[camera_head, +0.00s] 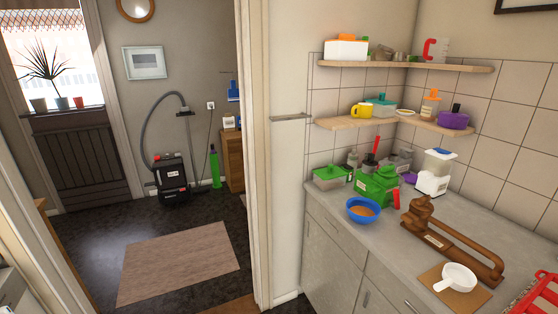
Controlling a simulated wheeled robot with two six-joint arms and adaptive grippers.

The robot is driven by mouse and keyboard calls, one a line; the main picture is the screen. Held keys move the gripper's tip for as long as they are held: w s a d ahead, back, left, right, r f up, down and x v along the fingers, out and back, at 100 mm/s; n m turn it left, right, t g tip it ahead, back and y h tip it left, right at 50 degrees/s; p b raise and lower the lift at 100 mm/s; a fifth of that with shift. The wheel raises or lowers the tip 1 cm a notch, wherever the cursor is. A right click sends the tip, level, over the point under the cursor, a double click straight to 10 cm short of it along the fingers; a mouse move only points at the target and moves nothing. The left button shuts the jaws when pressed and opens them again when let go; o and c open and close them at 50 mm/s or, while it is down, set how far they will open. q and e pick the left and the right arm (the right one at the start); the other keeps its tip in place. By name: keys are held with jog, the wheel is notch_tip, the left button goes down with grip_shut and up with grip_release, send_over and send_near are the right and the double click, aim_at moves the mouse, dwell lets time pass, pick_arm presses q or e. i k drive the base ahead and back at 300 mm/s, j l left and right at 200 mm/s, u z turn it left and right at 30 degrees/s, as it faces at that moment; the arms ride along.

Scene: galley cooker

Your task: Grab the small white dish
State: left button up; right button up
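A small white dish (459,277) with a short handle sits on a brown square board (440,292) near the front of the grey counter at the lower right. It stands just in front of a brown wooden tool with a long handle. Neither of my grippers shows in the head view, and nothing is touching the dish.
The counter (405,252) also holds a blue bowl (362,210), a brown wooden tool (450,238), green containers (377,186) and a white appliance (435,172). A red rack (537,298) is right of the dish. Left, a doorway opens onto a floor with a rug (180,262).

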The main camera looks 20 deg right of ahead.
aim_at(456, 276)
jog(key=i+z, duration=0.3)
jog(key=z, duration=0.15)
jog(key=i+j+z, duration=0.25)
jog(key=z, duration=0.15)
jog(key=i+j+z, duration=0.25)
jog(key=z, duration=0.2)
jog(key=i+j+z, duration=0.2)
jog(key=j+z, duration=0.2)
jog(key=i+j+z, duration=0.2)
jog(key=j+z, duration=0.25)
jog(key=l, duration=0.15)
